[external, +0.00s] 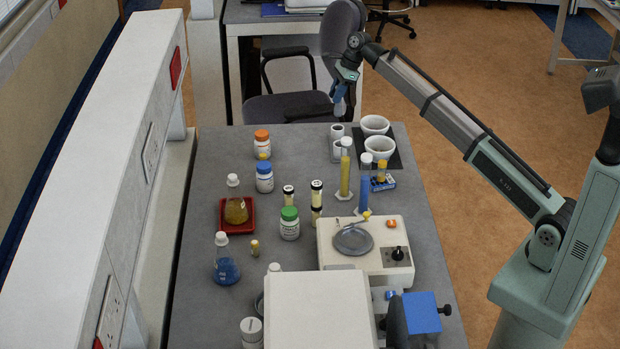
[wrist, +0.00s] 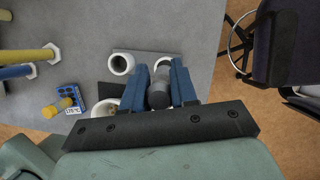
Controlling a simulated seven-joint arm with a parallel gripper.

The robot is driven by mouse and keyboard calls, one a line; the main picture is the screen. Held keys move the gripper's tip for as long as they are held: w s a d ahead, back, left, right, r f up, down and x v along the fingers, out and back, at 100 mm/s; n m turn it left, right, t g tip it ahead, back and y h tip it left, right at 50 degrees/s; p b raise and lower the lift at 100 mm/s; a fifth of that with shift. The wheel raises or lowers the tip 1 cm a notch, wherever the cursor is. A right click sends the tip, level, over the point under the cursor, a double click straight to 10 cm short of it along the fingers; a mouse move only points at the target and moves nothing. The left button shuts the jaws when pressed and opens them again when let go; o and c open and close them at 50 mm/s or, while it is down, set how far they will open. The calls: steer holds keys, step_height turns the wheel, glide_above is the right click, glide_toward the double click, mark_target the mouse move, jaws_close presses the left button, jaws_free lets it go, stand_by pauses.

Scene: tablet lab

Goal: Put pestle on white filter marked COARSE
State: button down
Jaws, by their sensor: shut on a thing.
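In the wrist view the pestle (wrist: 160,89) sits between the two fingers (wrist: 159,88). Two small white cups, seemingly the filters, stand below: a nearer one (external: 336,153) and a farther one (external: 337,131). In the wrist view the nearer cup (wrist: 121,63) is clear, while the farther cup (wrist: 162,62) is partly hidden behind the pestle. No COARSE marking is readable. The pestle is apart from both cups.
Two white mortars (external: 379,148) (external: 375,124) stand on a black mat (external: 401,150) right of the cups. Tall yellow (external: 345,170) and blue (external: 364,185) cylinders stand nearer. Bottles, flasks and a balance (external: 388,235) crowd the near bench.

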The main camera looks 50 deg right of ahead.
steer(key=shift+a+r, duration=0.15)
steer(key=shift+r, duration=0.05)
steer(key=s+a+r+n+g, duration=0.15)
steer(key=s+a, duration=0.25)
steer(key=a, duration=1)
steer(key=s+a+n, duration=0.3)
steer(key=s+a, duration=0.1)
steer(key=a, duration=1.1)
steer(key=s+a+r+n+g, duration=0.15)
steer(key=s+a, duration=0.25)
steer(key=a, duration=1)
steer(key=shift+s+a+r+n, duration=0.75)
steer(key=shift+s+a+r, duration=1.1)
steer(key=shift+s+a, duration=7.25)
steer(key=shift+s+a+r+n, duration=0.75)
steer(key=shift+s+a+r, duration=1.05)
steer(key=shift+s+a, duration=7.25)
steer(key=shift+g, duration=0.3)
steer(key=w+a+f, duration=0.1)
steer(key=f, duration=0.2)
steer(key=w+a+f, duration=0.1)
steer(key=f, duration=0.2)
steer(key=w+a+f, duration=0.2)
steer(key=f, duration=0.1)
steer(key=shift+f, duration=0.35)
steer(key=shift+f, duration=0.1)
